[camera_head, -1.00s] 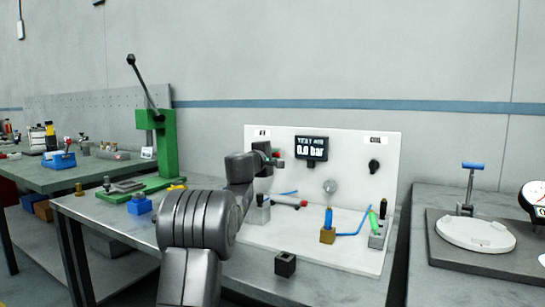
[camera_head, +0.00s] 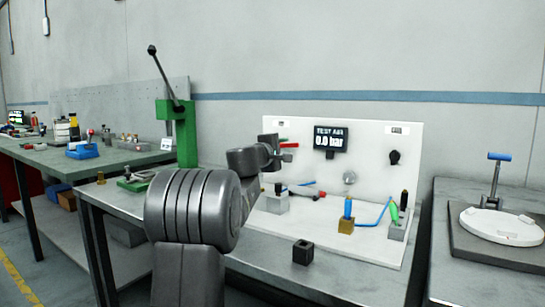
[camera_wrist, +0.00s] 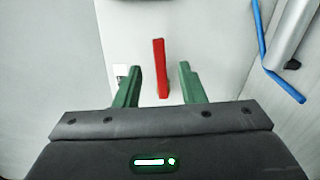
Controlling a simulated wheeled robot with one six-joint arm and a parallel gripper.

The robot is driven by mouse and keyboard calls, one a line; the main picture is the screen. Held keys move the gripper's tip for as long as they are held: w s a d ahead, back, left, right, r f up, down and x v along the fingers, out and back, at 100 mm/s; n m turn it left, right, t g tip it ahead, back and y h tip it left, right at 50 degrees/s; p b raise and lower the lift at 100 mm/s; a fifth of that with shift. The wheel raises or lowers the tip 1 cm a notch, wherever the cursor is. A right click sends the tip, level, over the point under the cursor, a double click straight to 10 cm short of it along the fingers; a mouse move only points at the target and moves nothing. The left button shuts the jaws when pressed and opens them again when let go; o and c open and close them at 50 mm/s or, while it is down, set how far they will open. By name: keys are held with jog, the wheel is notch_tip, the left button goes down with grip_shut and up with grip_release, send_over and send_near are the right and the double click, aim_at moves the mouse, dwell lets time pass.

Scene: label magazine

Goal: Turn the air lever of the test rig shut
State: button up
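The red air lever (camera_wrist: 160,82) is a slim bar standing out from the white panel of the test rig (camera_head: 375,185). In the wrist view it runs nearly upright in the picture between the two green fingers of my gripper (camera_wrist: 160,68), with a gap on each side. My gripper is open and empty. In the head view the lever (camera_head: 289,145) shows as a small red bar beside the green fingertips (camera_head: 283,140), at the panel's upper left. The lever's pivot is not clear. The display (camera_head: 331,140) reads 0.0 bar.
A black knob (camera_head: 394,157) sits on the panel's right. Below are a blue-handled tool (camera_head: 348,208), a green-handled tool (camera_head: 394,212) and a blue hose (camera_head: 376,217). A small dark block (camera_head: 303,252) lies at the bench front. A green press (camera_head: 178,130) stands left.

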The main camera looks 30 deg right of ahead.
jog(key=v, duration=0.7)
